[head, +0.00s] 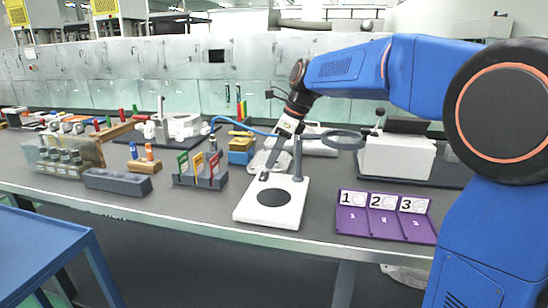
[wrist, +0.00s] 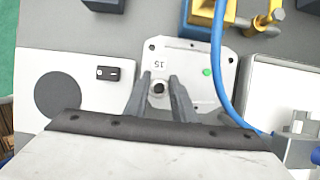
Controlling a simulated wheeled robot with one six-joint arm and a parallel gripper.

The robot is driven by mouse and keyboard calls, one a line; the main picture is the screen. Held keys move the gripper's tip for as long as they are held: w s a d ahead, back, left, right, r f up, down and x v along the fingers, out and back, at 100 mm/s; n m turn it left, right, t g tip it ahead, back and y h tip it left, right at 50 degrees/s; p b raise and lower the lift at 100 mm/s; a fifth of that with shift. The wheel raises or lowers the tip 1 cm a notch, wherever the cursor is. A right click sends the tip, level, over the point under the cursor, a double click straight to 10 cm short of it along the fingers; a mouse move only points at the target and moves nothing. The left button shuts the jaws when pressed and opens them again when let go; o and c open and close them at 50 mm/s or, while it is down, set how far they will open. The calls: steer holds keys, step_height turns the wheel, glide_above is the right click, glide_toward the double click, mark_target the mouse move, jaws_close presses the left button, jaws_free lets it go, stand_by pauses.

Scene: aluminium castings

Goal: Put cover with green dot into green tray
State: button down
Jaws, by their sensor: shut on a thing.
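The cover (wrist: 190,55) is a pale metal plate with corner holes, a "15" label and a green dot (wrist: 206,72). My gripper (wrist: 160,84) is shut on the small round boss with a dark centre near the cover's left part. In the head view my gripper (head: 266,172) reaches down to the bench behind the white stand base, and the cover (head: 256,162) shows only partly there. I cannot make out a green tray in either view.
The white stand base (head: 248,213) with a dark disc and post is close in front. A purple tray (head: 385,231) numbered 1 to 3 lies right. A slotted rack (head: 200,182) stands left. A blue cable (wrist: 217,60) crosses the cover's right side.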

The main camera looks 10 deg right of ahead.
steer(key=shift+f, duration=0.1)
steer(key=c, duration=1.5)
jaws_free()
